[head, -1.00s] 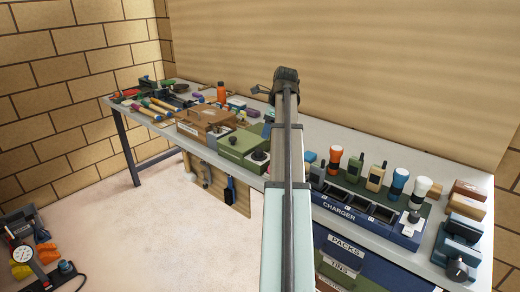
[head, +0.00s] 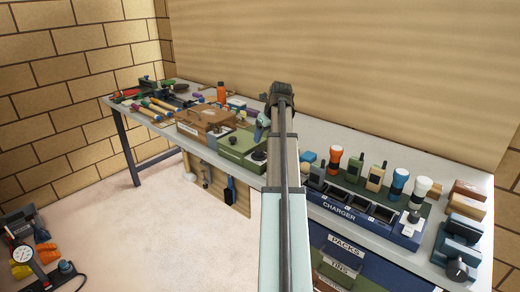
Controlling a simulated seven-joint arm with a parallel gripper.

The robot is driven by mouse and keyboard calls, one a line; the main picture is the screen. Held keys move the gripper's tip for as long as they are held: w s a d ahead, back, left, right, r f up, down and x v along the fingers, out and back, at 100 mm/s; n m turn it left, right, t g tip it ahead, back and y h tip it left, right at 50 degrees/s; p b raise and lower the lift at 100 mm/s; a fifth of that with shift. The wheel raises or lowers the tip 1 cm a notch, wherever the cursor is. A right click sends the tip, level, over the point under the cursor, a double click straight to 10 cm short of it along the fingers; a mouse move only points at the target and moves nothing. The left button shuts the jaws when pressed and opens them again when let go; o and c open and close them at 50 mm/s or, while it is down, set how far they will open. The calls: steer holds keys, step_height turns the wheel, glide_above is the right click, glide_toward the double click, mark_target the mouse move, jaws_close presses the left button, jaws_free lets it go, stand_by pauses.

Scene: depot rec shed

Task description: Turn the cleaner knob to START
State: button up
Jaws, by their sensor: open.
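A green box-shaped unit (head: 240,146) stands near the front edge of the bench, with a dark round knob (head: 258,156) on its right part. A blue-green device (head: 462,236) at the right end of the bench also has a dark round knob (head: 457,269). I cannot tell from any readable label which is the cleaner or where START is. My gripper (head: 262,124) is above the back of the green unit, apart from its knob. It is open, and my arm hides much of it.
A blue charger rack (head: 360,216) with radios and torches stands right of my arm. A brown case (head: 205,122) and several hand tools are to the left on the bench (head: 320,138). Drawers marked PACKS and TINS are below the charger.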

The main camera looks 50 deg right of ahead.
mark_target(259, 150)
steer(key=x, duration=0.8)
steer(key=shift+w+f, duration=0.1)
steer(key=c, duration=1)
steer(key=shift+c, duration=0.2)
steer(key=shift+n, duration=0.4)
